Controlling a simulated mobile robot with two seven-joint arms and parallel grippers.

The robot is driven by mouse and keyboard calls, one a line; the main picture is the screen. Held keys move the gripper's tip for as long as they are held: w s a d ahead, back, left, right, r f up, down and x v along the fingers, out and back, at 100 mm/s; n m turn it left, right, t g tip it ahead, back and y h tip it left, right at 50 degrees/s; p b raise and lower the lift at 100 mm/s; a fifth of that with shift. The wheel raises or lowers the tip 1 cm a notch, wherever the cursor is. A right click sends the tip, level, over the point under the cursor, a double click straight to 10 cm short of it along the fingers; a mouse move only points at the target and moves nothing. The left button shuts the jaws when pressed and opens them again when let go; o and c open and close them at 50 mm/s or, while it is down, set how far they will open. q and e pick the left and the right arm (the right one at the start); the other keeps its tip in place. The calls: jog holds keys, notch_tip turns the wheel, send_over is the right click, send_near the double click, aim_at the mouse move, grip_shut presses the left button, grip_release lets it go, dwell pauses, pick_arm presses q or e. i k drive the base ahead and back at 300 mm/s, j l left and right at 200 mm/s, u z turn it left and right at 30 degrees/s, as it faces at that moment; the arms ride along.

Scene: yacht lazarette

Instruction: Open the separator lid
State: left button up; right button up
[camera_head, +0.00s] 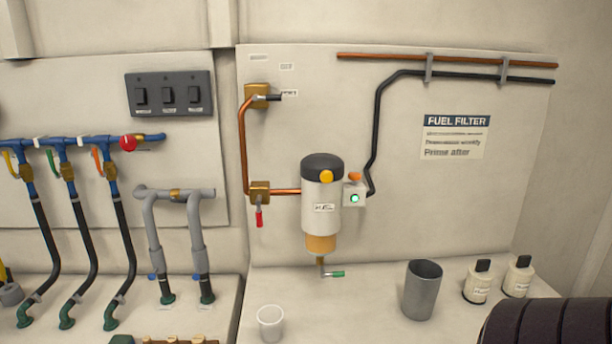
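The separator (321,212) is an upright white cylinder on the wall panel, with an amber bowl at its bottom. Its black lid (322,164) sits down on top of the cylinder and looks closed. A yellow knob (326,177) is on the front of the lid's lower edge. A drain with a green handle (336,274) hangs below the bowl. Neither my left nor my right gripper is in view.
A white box with a lit green button (355,198) adjoins the separator's right. A red-handled valve (259,216) is to its left. A white cup (271,322), grey canister (422,288) and two bottles (478,284) stand below. A dark ribbed shape (550,322) fills the bottom right corner.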

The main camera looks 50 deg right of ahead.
aim_at(326, 168)
jog(key=k+z, duration=0.2)
jog(key=z, duration=1.45)
